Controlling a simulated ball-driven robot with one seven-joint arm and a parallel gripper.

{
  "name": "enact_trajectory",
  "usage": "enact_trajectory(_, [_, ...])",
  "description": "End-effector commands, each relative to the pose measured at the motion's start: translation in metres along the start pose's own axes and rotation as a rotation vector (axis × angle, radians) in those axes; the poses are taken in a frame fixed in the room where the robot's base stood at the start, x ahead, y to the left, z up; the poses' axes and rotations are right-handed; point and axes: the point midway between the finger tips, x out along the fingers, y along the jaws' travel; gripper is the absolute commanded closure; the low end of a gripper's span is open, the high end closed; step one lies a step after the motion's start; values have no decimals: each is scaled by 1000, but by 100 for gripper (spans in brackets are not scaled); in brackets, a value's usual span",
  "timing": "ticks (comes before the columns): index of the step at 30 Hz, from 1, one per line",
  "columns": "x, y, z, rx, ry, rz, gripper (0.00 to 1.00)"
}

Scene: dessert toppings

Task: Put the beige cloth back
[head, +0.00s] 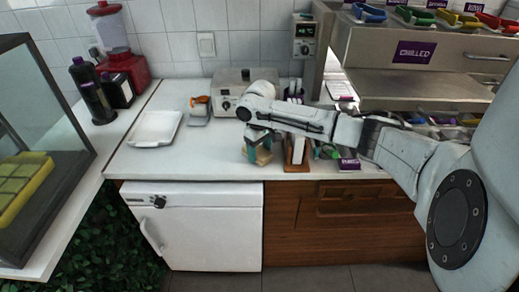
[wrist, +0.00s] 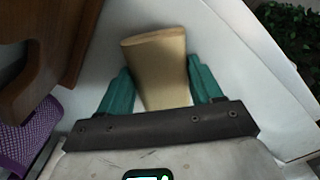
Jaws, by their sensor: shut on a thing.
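My gripper (head: 258,146) is over the front part of the white counter, left of the upright items in the middle. It is shut on the beige cloth (head: 264,157), which shows below the fingers. In the wrist view the cloth (wrist: 156,60) stands out as a stiff, folded-looking beige piece between the two teal fingers. The white counter shows behind it. Whether the cloth touches the counter is hard to tell.
A white tray (head: 156,128) lies on the counter at left. A small holder with an orange item (head: 199,108) and a grey appliance (head: 233,88) stand behind. A wooden-sided stand (head: 295,149) is close right of the gripper. The counter left of the gripper is clear.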

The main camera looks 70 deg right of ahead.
Motion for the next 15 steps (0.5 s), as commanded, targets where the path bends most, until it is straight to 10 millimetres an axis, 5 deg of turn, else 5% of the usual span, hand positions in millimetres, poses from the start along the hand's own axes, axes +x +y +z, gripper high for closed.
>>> enact_trajectory(8, [3, 0, 0, 0, 0, 0, 64])
enact_trajectory(9, [2, 0, 0, 0, 1, 1, 32])
enact_trajectory(15, [2, 0, 0, 0, 1, 0, 13])
